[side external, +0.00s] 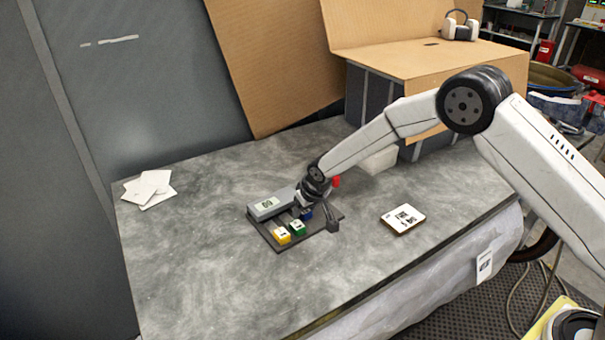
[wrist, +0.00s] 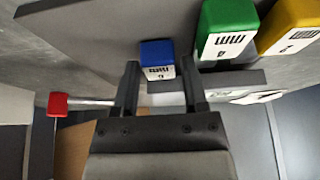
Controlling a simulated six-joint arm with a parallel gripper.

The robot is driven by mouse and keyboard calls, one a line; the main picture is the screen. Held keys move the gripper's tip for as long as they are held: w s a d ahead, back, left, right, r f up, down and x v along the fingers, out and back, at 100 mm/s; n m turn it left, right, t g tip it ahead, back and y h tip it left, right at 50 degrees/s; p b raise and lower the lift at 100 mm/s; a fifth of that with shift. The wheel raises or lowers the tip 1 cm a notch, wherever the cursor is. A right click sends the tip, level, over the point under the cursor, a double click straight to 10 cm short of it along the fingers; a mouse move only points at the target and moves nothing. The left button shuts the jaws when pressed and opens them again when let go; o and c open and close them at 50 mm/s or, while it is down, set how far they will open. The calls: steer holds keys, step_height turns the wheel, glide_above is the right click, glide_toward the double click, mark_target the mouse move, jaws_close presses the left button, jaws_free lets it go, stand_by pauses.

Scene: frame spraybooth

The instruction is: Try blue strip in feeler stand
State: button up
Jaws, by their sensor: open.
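The blue strip (wrist: 157,52) shows as a blue-topped block end with a marked white label. In the wrist view it lies between and just beyond the fingertips of my open gripper (wrist: 161,68), with a gap on each side. In the side external view my gripper (side external: 305,203) is low over the back of the dark feeler stand (side external: 278,249), and the blue strip (side external: 306,214) is partly hidden beside it. A green block (side external: 298,228) and a yellow block (side external: 282,236) stand in a row with the blue one. The blue strip's lower part is hidden.
A grey block (side external: 268,205) with a marked label lies along the stand's left side. A red piece (side external: 336,181) is just behind my gripper. A white-and-brown marked plate (side external: 402,219) lies to the right, and white sheets (side external: 149,188) lie far left. The front bench is clear.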

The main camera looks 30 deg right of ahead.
jaws_close()
stand_by(1.4)
